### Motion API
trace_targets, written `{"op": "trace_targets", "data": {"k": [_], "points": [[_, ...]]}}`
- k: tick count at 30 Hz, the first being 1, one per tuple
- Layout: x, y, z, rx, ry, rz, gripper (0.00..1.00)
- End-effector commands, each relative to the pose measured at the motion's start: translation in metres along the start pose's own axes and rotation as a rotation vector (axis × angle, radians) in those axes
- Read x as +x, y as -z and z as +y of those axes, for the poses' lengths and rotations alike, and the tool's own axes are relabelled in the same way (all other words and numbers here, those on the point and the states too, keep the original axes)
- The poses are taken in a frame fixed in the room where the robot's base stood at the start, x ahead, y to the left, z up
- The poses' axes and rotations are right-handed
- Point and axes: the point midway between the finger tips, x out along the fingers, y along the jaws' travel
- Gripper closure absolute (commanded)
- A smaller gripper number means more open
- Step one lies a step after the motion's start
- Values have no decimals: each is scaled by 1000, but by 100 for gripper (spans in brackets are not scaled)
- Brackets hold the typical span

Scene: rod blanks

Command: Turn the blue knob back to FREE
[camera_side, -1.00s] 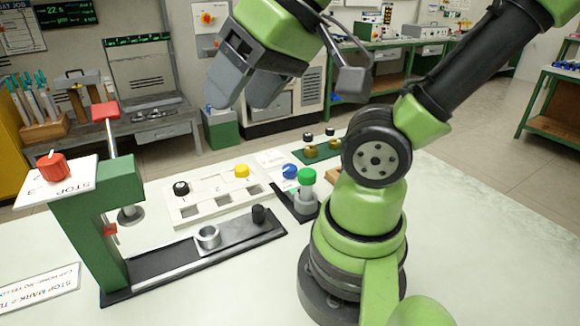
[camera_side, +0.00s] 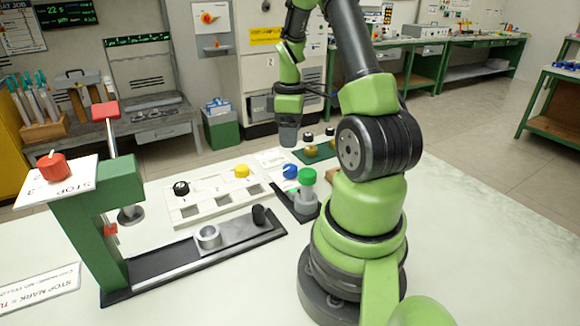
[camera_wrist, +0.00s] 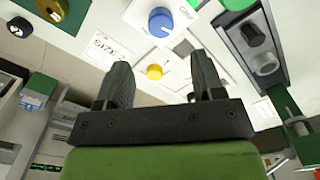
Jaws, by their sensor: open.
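The blue knob (camera_side: 290,171) sits on a white plate behind the green-capped post. In the wrist view the blue knob (camera_wrist: 160,22) is near the top centre, with a pale mark on its top; I cannot read which setting it points to. My gripper (camera_side: 288,138) hangs pointing down, above and behind the knob in the side view, apart from it. In the wrist view my gripper (camera_wrist: 160,62) has its two dark fingers spread with nothing between them, the knob lying beyond the tips.
A yellow knob (camera_side: 242,171) and a black knob (camera_side: 181,188) sit on a white tray (camera_side: 215,206). The green-capped post (camera_side: 307,178) stands close beside the blue knob. A green board (camera_side: 318,153) with brass pieces lies behind.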

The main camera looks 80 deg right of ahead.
Motion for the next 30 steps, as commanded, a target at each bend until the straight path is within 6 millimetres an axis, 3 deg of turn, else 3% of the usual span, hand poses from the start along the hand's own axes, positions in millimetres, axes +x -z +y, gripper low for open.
{"op": "trace_targets", "data": {"k": [15,28,30], "points": [[83,0,-1,1,2,0,38],[94,1,-1,3,0,1,38],[94,1,-1,2,0,1,52]]}}
